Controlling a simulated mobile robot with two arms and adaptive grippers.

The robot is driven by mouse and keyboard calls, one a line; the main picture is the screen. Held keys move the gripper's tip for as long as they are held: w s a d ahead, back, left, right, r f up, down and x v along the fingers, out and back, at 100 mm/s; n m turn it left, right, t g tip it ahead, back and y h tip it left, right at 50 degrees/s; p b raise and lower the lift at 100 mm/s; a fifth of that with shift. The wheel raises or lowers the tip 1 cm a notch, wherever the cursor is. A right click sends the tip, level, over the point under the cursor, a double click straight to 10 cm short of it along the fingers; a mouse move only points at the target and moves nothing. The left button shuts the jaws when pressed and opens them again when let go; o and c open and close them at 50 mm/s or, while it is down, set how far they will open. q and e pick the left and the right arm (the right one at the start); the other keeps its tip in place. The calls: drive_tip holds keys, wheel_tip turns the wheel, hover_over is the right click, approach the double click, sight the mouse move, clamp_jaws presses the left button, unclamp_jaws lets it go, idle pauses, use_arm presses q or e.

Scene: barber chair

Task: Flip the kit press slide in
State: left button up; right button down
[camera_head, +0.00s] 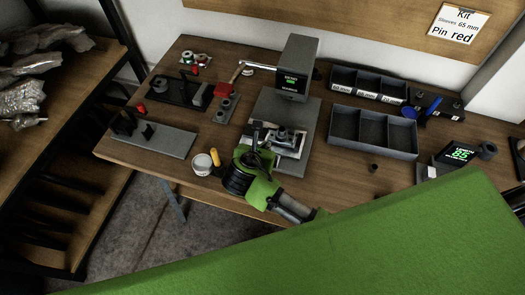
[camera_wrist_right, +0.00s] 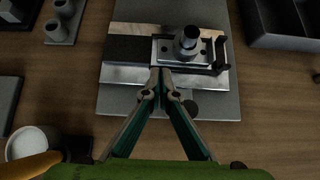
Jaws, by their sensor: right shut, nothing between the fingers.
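The kit press (camera_head: 297,62) stands at the back middle of the table, with a dark head, a small green display and a grey base plate (camera_head: 270,102). Its slide (camera_head: 293,150), a silver plate with a fixture on top, lies at the front of the base. In the wrist view the slide (camera_wrist_right: 128,74) carries a fixture with an upright round post (camera_wrist_right: 187,40). My right gripper (camera_head: 257,130) is shut and empty, its tips (camera_wrist_right: 158,76) at the slide's front edge; whether they touch it I cannot tell. My left gripper is not in view.
A white cup (camera_head: 202,164) and a yellow-handled tool (camera_head: 214,157) stand left of my right gripper. Dark bins (camera_head: 374,133) are to the right. A small dark ring (camera_head: 373,167) lies at right.

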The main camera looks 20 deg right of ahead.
sight(273, 129)
drive_tip(key=shift+d, duration=0.1)
drive_tip(key=w+d+p, duration=0.1)
drive_tip(key=w+d, duration=0.1)
drive_tip(key=w, duration=0.1)
drive_tip(key=w+d+p, duration=0.1)
drive_tip(key=shift+w+r+p, duration=0.2)
drive_tip(key=shift+r+p, duration=0.1)
drive_tip(key=shift+r, duration=0.1)
drive_tip(key=w+d, duration=0.1)
drive_tip(key=w, duration=0.1)
drive_tip(key=w+d, duration=0.1)
drive_tip(key=w, duration=0.1)
drive_tip(key=w+d+f, duration=0.1)
drive_tip(key=w+d, duration=0.1)
drive_tip(key=shift+p, duration=0.35)
drive_tip(key=shift+r, duration=0.1)
